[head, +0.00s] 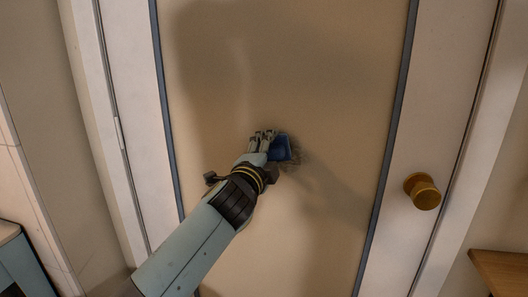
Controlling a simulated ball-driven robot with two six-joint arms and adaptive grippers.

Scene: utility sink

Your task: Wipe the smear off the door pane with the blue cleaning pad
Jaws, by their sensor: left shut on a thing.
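The door pane (330,90) is a large beige panel with dark blue edging. My left gripper (268,143) is shut on the blue cleaning pad (281,149) in front of the middle of the pane. The pad is at the pane; I cannot tell whether it presses on it. A grey, speckled smear (296,160) shows around the right and lower edges of the pad. The pad and gripper hide part of the smear. My right gripper is not in view.
A brass door knob (422,191) sticks out on the right of the door. A wooden surface (503,270) is at the lower right, and a blue-grey cabinet (18,262) at the lower left. The pane around my gripper is clear of objects.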

